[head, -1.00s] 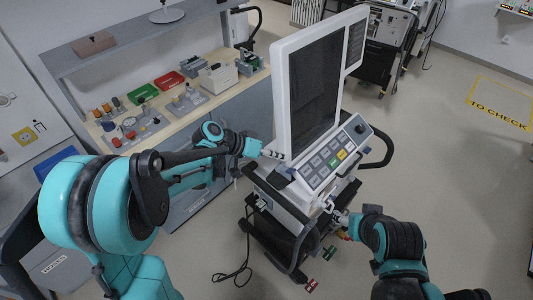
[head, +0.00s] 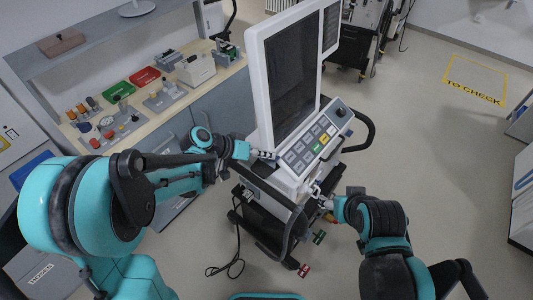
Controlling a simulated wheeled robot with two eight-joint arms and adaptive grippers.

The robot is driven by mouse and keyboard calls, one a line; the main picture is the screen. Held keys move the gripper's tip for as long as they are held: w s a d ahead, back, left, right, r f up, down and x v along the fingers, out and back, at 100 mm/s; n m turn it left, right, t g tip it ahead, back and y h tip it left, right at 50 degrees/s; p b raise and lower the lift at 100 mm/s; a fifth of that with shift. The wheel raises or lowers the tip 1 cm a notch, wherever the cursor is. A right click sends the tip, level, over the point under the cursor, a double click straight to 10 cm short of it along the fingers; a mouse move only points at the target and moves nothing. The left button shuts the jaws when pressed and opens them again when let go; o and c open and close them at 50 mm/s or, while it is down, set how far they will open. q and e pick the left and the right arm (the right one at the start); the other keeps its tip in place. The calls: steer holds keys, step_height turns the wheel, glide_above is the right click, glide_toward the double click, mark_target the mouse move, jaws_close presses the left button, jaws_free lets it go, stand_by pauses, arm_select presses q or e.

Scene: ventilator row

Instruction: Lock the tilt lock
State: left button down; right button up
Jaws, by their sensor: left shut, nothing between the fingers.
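The ventilator (head: 300,72) stands upright in the middle, with a large dark screen in a white frame above a sloped panel of keys (head: 310,150). My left gripper (head: 268,155) is shut and empty, at the lower left corner of the screen beside the key panel. Whether it touches the ventilator I cannot tell. My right gripper (head: 318,190) is at the front of the ventilator, below the key panel. Its fingers are small and partly hidden, so its opening is unclear. I cannot make out the tilt lock for certain; it is too small or hidden by the grippers.
A workbench (head: 150,117) with red and green trays and small parts stands at the left. A black cable (head: 237,245) lies on the floor by the ventilator base. Another cart (head: 365,40) stands behind. The floor at the right, near a yellow marking (head: 475,82), is clear.

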arm_select(q)
steer(key=shift+s+d+f, duration=0.1)
step_height(320, 180, down, 5)
steer(key=s+d+m+t+y+b, duration=0.2)
steer(key=m+t+y+b, duration=0.1)
steer(key=t+y+b, duration=0.1)
steer(key=shift+d+f+m+y, duration=0.15)
steer(key=shift+d+m+y, duration=0.2)
steer(key=shift+y, duration=0.55)
steer(key=shift+a, duration=0.15)
steer(key=shift+w+a+r, duration=0.35)
steer(key=shift+w+a, duration=0.1)
steer(key=shift+a, duration=0.05)
